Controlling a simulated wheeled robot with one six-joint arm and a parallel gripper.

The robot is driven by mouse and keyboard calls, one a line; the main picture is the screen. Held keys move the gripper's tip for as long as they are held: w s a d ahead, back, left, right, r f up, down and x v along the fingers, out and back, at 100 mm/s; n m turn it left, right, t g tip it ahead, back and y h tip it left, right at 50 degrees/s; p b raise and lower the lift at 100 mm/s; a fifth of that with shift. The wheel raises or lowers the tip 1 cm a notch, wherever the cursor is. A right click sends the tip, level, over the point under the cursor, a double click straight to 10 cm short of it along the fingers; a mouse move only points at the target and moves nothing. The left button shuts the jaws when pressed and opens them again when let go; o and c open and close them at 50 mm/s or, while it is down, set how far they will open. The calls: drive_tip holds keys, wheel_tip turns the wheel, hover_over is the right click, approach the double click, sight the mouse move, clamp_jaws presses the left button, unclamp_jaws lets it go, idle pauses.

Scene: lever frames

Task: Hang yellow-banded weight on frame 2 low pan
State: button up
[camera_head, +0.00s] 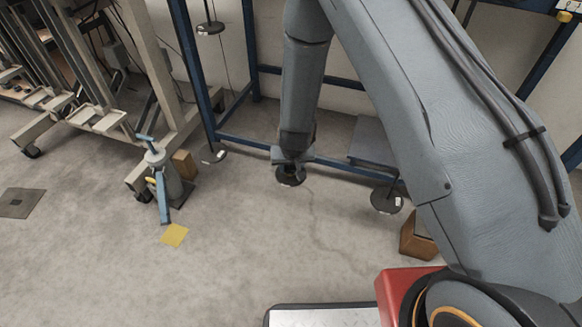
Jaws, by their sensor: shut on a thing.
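My gripper (291,163) hangs down from my arm at the middle of the view. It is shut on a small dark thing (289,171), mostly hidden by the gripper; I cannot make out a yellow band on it. A round dark pan (290,180) shows right under the gripper, and I cannot tell whether the held thing touches it. Another low pan (387,201) hangs to the right, and a further low pan (214,156) hangs to the left on a dark rod. A higher pan (210,28) is at the top left. I cannot read which frame is number 2.
Blue frame posts and rails (300,157) stand behind the pans. A grey-blue stand with a lever (168,178) is at left, near a yellow floor square (174,235). A brown box (417,238) is at right. Open floor lies in front.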

drive_tip(key=shift+f, duration=0.4)
idle(0.3)
drive_tip(key=o, duration=1.1)
drive_tip(key=shift+o, duration=0.2)
drive_tip(key=shift+r, duration=0.1)
drive_tip(key=p+v, duration=0.6)
drive_tip(key=shift+s+r, duration=0.25)
drive_tip(key=shift+r, duration=0.1)
